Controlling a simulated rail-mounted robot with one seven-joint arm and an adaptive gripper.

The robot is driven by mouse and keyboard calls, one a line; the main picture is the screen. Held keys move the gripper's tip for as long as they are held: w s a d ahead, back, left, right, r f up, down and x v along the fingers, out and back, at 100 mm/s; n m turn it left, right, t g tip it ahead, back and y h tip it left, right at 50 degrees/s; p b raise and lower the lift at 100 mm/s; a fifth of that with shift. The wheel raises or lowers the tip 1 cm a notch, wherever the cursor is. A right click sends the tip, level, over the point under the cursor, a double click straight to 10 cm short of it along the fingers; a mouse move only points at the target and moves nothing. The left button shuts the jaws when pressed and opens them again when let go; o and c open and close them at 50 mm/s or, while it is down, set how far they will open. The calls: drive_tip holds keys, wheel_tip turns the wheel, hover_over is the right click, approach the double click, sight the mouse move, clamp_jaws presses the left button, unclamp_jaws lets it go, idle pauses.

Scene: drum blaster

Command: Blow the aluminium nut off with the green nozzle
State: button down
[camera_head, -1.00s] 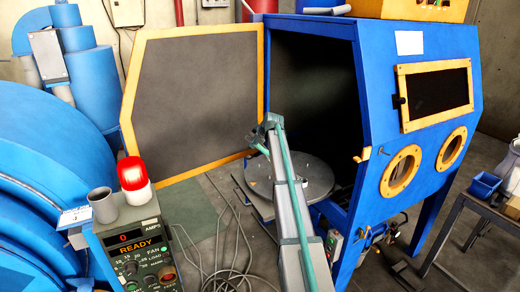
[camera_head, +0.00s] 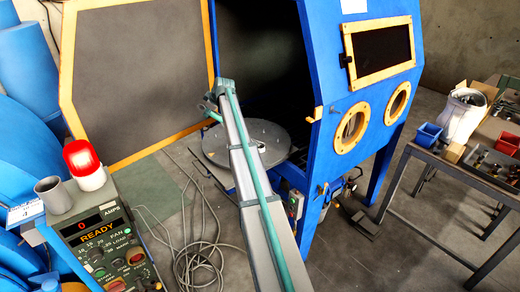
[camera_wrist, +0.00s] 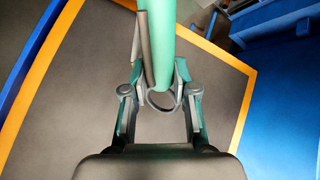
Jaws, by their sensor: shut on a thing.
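My gripper (camera_wrist: 163,88) is shut on the green nozzle (camera_wrist: 161,35), a green tube with a dark strip along it and a ring at its near end. In the wrist view the tube runs up out of the frame between the two fingers, so its far tip is out of sight. In the head view my arm reaches toward the open blue cabinet (camera_head: 330,95), its end in front of the door opening above the round grey turntable (camera_head: 215,150). A green hose (camera_head: 262,205) runs along the arm.
The cabinet door (camera_head: 135,75), grey with a yellow frame, stands open at the left. A control box (camera_head: 100,245) reads READY, beside a red lamp (camera_head: 84,160). Cables (camera_head: 200,255) lie on the floor. A bench (camera_head: 440,165) with bins stands at the right.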

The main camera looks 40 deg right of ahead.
drive_tip(key=shift+r+p, duration=0.35)
drive_tip(key=shift+r, duration=2.15)
